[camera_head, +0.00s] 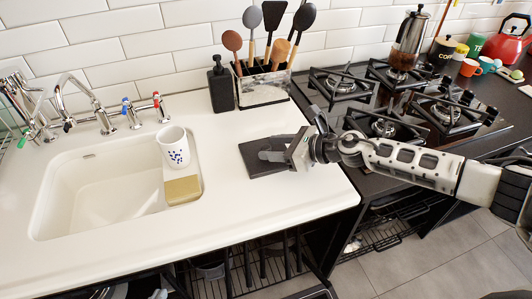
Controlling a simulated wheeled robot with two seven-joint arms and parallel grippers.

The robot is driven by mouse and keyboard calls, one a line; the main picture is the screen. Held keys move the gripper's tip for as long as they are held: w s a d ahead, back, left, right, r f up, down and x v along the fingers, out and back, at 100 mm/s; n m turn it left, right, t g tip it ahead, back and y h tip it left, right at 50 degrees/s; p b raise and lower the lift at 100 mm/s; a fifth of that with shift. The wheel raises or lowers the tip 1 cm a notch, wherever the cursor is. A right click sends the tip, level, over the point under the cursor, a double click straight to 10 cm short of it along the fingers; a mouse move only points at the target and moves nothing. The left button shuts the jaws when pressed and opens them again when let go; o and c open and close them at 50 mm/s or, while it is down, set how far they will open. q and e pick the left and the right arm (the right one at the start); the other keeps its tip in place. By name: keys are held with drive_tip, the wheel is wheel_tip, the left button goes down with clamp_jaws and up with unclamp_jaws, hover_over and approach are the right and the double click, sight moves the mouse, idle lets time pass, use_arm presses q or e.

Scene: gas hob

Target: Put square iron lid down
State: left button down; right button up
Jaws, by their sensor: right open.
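The square iron lid (254,165) is a flat dark plate. It appears to lie flat on the white counter, right of the sink and left of the hob. My right gripper (274,152) reaches in from the right, directly over the lid, and covers its upper right part. Its jaws are open. Whether a finger touches the lid or a handle on it cannot be made out. My left gripper is not in view.
The white sink (70,205) is at the left, with a patterned mug (173,147) on its right ledge. A soap bottle (220,88) and a utensil holder (263,88) stand behind the lid. The gas hob (384,128) is at the right. The counter in front of the lid is clear.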

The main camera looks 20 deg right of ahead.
drive_tip(key=shift+w+a, duration=0.1)
drive_tip(key=c, duration=0.9)
clamp_jaws()
drive_tip(key=shift+r, duration=0.1)
